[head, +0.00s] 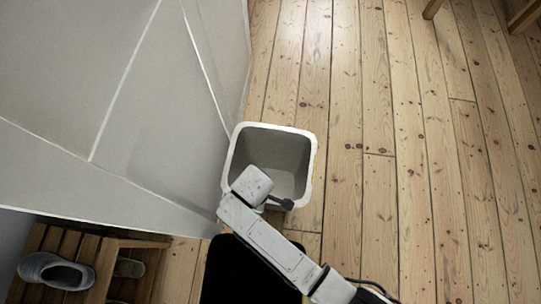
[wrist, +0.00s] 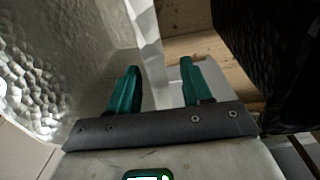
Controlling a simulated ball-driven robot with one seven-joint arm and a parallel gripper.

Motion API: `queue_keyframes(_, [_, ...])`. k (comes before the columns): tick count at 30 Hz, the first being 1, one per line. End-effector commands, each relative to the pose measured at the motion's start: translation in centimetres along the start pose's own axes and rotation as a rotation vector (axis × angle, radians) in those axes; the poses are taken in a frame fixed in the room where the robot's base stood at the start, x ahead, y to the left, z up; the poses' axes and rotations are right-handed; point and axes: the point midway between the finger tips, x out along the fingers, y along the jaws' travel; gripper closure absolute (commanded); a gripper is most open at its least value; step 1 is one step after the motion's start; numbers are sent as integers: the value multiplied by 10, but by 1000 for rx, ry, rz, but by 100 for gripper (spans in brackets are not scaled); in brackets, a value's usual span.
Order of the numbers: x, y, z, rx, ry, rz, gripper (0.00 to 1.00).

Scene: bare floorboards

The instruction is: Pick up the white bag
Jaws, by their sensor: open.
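The white bag (head: 275,148) looks like a stiff, square, open-topped white container on the floor. It stands upright beside the grey panel, and its inside looks empty. My gripper (head: 280,202) is over its near side, with the arm covering part of the near rim. In the wrist view my gripper (wrist: 160,66) is open, with two green fingers apart. A pale upright edge (wrist: 151,50), probably the bag's rim, shows between the fingers in the picture. I cannot tell whether either finger touches it.
A large grey panelled surface (head: 115,85) rises close on the left. A wooden slatted rack (head: 125,244) with shoes (head: 57,270) is at the lower left. Wooden furniture legs (head: 433,9) stand at the top right. The floorboards (head: 400,150) to the right are clear.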

Motion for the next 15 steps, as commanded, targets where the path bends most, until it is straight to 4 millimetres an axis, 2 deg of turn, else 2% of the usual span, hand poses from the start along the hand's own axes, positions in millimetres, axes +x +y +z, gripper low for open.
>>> queue_keyframes(6, [0, 0, 0, 0, 0, 0, 51])
queue_keyframes(15, [0, 0, 0, 0, 0, 0, 80])
